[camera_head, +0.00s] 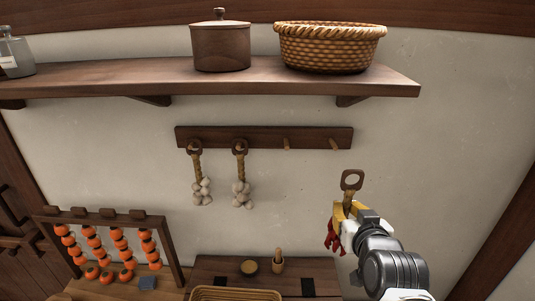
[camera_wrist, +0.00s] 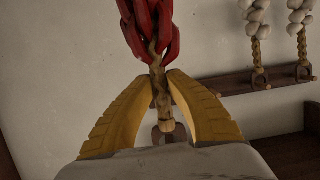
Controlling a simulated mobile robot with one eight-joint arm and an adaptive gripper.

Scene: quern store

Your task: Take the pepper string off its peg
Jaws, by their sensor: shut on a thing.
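The pepper string is held in my gripper (camera_head: 346,212), its red peppers (camera_head: 333,236) hanging just below the yellow fingers in the head view. Its brown loop (camera_head: 352,180) sticks up above the fingers, clear of the pegs. In the wrist view my gripper (camera_wrist: 165,82) is shut on the braided stem (camera_wrist: 160,90), with the red peppers (camera_wrist: 148,28) beyond the fingertips. The peg rail (camera_head: 262,138) is on the wall up and to the left of my gripper. Its two right pegs (camera_head: 285,143) are bare. Most of the peppers are hidden by my gripper in the head view.
Two garlic strings (camera_head: 201,188) (camera_head: 241,190) hang on the rail's left pegs. A shelf (camera_head: 240,83) above bears a wooden pot (camera_head: 220,46) and a basket (camera_head: 330,47). A persimmon rack (camera_head: 107,214) stands lower left. The wall right of the rail is clear.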

